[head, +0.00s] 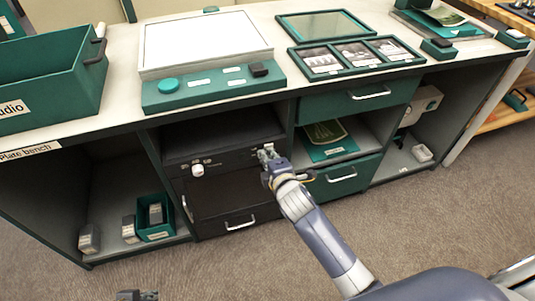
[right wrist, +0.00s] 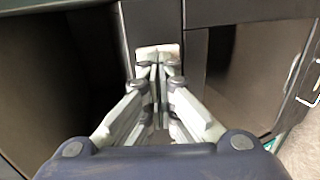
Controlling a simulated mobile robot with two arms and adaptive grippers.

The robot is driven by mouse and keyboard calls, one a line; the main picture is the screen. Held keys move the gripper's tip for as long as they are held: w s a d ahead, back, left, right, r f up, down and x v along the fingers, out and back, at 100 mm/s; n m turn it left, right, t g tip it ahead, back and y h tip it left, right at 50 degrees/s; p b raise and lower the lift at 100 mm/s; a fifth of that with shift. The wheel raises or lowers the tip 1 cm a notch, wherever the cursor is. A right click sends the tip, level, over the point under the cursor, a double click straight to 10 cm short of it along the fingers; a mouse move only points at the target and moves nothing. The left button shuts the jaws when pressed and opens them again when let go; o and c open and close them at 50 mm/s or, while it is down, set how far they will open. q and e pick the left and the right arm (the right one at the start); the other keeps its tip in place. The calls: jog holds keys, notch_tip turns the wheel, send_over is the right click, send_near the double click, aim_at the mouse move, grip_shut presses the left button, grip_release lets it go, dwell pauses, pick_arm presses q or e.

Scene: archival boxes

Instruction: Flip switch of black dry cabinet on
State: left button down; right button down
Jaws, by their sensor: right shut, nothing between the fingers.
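The black dry cabinet (head: 217,203) sits in a bay under the bench in the head view. Its upper front panel carries a pale round knob (head: 198,170) at the left and small pale markings. My right gripper (head: 267,153) is shut and empty at the right end of that panel. In the right wrist view, the shut fingertips (right wrist: 158,68) are right in front of a small pale plate with a reddish tint, likely the switch (right wrist: 146,50). The fingers hide most of it, so its position and any contact cannot be told. My left gripper (head: 137,295) barely shows at the bottom edge.
The bench top (head: 120,95) overhangs the cabinet and holds a light panel (head: 205,42), a green bin (head: 45,80) and framed plates (head: 355,55). A green drawer (head: 345,180) adjoins the cabinet on the right. The carpet in front is clear.

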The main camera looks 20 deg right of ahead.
pick_arm(q)
jog(key=shift+s+a+f+g, duration=0.1)
jog(key=shift+s+a+g, duration=0.15)
jog(key=shift+s, duration=0.3)
jog(key=shift+s+a+f+g, duration=0.1)
jog(key=shift+s+g, duration=0.25)
jog(key=shift+s, duration=0.15)
pick_arm(e)
jog(key=shift+r, duration=0.15)
pick_arm(q)
jog(key=shift+r+p, duration=0.15)
jog(key=shift+p, duration=0.15)
